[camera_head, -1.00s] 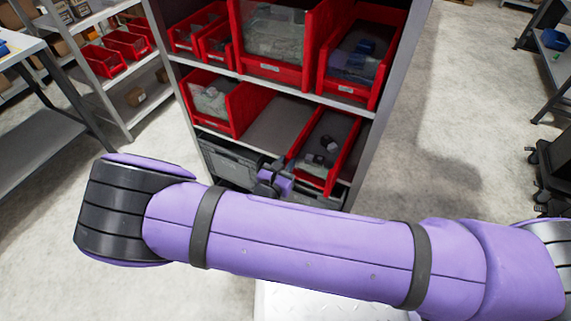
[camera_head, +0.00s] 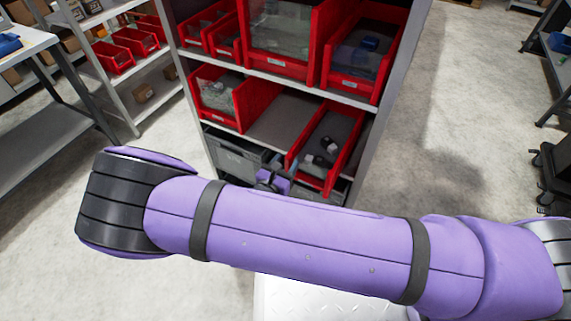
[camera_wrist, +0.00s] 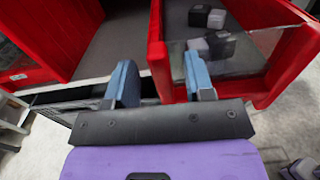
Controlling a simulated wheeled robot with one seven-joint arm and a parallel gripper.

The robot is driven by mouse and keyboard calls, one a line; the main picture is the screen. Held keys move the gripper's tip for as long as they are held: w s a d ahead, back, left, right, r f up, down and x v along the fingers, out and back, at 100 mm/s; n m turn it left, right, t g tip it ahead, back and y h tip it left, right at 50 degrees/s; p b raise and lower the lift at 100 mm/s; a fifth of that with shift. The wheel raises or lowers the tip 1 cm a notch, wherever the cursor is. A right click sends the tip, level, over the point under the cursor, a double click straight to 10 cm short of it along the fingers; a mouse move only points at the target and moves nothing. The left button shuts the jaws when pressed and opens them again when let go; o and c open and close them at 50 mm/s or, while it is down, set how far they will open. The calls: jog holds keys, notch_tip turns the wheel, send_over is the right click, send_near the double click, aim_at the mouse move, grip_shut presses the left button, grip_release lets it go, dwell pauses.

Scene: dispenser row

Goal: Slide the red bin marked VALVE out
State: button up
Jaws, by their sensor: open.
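A red bin (camera_head: 313,176) sits at the right end of the lower shelf of bins, holding a few small dark and pale blocks. No legible VALVE label shows on it, so I cannot confirm its marking. My gripper (camera_wrist: 162,84) is open and empty, close in front of this bin's left front corner. In the wrist view, the bin's red left wall (camera_wrist: 157,45) appears between the two fingers; contact cannot be told. In the head view, my gripper (camera_head: 272,180) is small and partly hidden behind my purple arm.
Another red bin (camera_head: 217,98) stands left on the same shelf, with an empty gap between. Larger red bins (camera_head: 282,40) fill the shelf above. A grey crate (camera_head: 232,155) sits below. Side shelving (camera_head: 110,65) stands left; open floor (camera_head: 450,130) lies right.

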jog(key=v, duration=1.1)
jog(key=shift+w+d+r, duration=0.1)
jog(key=shift+r, duration=0.05)
dwell(0.4)
jog(key=w+d+r+m+g, duration=0.2)
jog(key=d+r+m+g, duration=0.4)
jog(key=r, duration=0.4)
jog(key=w+d+r+m+g+y, duration=0.1)
jog(key=d+r+m+g, duration=0.4)
jog(key=d+r, duration=0.4)
jog(key=w+d+r+m+g, duration=0.2)
jog(key=d+r+m+g, duration=0.2)
jog(key=d+r+m, duration=0.5)
jog(key=s+d+r+m+t+y, duration=0.2)
jog(key=s+d+r+m+y, duration=0.2)
jog(key=s+r, duration=0.4)
jog(key=s+d+r+m+t+y, duration=0.2)
jog(key=s+d+r+m, duration=0.4)
jog(key=s+r, duration=0.3)
notch_tip(320, 180, up, 3)
jog(key=shift+s+d+f+t+y, duration=0.2)
jog(key=shift+s+d+t+y, duration=0.2)
jog(key=shift+y, duration=0.5)
